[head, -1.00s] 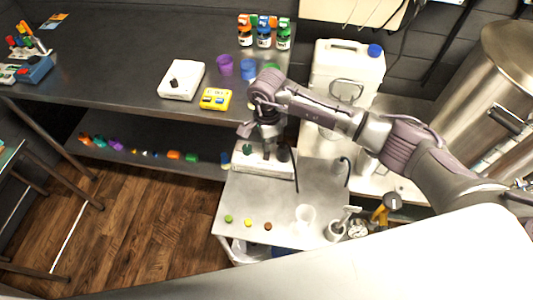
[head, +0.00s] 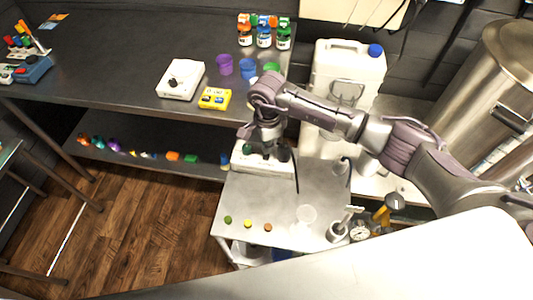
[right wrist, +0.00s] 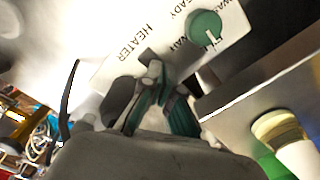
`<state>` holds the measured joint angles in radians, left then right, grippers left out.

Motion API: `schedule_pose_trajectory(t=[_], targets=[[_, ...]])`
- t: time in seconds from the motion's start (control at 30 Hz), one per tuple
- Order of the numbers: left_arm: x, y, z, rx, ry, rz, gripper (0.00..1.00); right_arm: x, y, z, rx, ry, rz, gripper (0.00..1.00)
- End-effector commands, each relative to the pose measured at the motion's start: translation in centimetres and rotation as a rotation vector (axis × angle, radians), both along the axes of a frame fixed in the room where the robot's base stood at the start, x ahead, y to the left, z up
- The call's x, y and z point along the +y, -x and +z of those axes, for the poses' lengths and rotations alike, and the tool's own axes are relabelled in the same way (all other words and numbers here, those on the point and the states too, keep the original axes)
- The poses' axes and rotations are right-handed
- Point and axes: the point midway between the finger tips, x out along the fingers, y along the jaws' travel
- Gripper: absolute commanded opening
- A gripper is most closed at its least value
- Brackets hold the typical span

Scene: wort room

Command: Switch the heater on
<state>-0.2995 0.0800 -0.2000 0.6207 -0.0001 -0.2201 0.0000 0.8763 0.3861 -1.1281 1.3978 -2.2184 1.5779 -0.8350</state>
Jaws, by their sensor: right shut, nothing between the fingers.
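The heater is a white box (head: 250,163) at the back of the small metal table in the head view. In the right wrist view its white panel (right wrist: 105,75) carries the word HEATER and a green knob (right wrist: 205,27) with a white pointer mark. My right gripper (head: 268,152) is above the box, pointing down, and hides part of it. In the right wrist view the right gripper (right wrist: 152,75) is shut and empty, its fingertips close below the word HEATER. My left gripper is not in view.
The metal table (head: 275,205) also bears a clear cup (head: 307,215) and several small coloured discs. A dark bench (head: 120,65) stands at the left with a white device (head: 181,79) and a yellow device (head: 215,98). A white jug (head: 345,75) stands behind my right arm.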

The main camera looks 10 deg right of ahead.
Motion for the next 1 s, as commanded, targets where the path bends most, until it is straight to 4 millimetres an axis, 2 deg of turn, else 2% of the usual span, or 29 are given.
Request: schedule_pose_trajectory(t=[0.27,1.0], targets=[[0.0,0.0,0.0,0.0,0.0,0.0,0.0,0.0,0.0,0.1,0.0,0.0,0.0,0.0],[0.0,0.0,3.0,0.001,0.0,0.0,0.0,0.0,0.0,5.9,0.0,0.001,0.0,0.0]])
